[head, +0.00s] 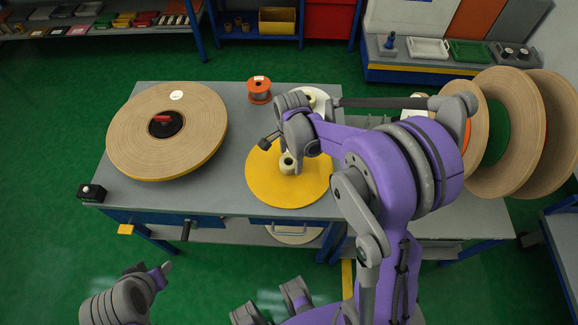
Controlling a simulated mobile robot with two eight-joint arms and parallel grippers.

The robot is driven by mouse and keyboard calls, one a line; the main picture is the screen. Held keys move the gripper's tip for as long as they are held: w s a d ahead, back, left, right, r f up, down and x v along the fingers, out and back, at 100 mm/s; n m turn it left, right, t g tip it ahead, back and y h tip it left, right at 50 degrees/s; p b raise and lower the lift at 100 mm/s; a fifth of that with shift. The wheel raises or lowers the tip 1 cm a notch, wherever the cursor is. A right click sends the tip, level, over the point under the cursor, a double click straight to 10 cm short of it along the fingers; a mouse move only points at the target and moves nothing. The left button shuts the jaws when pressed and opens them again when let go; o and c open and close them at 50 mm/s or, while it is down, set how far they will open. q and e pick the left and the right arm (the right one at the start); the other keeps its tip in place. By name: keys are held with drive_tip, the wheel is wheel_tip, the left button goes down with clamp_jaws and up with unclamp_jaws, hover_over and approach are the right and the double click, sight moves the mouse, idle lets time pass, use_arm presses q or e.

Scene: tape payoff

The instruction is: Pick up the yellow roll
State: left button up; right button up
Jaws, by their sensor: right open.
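The yellow roll (262,185) is a wide flat yellow disc lying on the grey table (220,195). A small cream core stands at its middle. My right arm reaches in from the lower right, and its gripper (268,141) is over the roll's far part. It is open and holds nothing that I can see. The arm hides part of the roll's far and right edge, and I cannot tell whether the gripper touches it. My left gripper (157,273) is low at the lower left, in front of the table and away from the roll; its jaws are unclear.
A large tan roll (200,125) with a dark hub lies left of the yellow one. An orange spool (259,90) stands behind. A black box (91,192) sits at the table's left corner. Large upright tan rolls (545,130) stand at the right. Green floor is clear at left.

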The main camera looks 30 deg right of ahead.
wheel_tip(320, 180, down, 2)
drive_tip(key=shift+f, duration=0.1)
clamp_jaws()
idle(0.5)
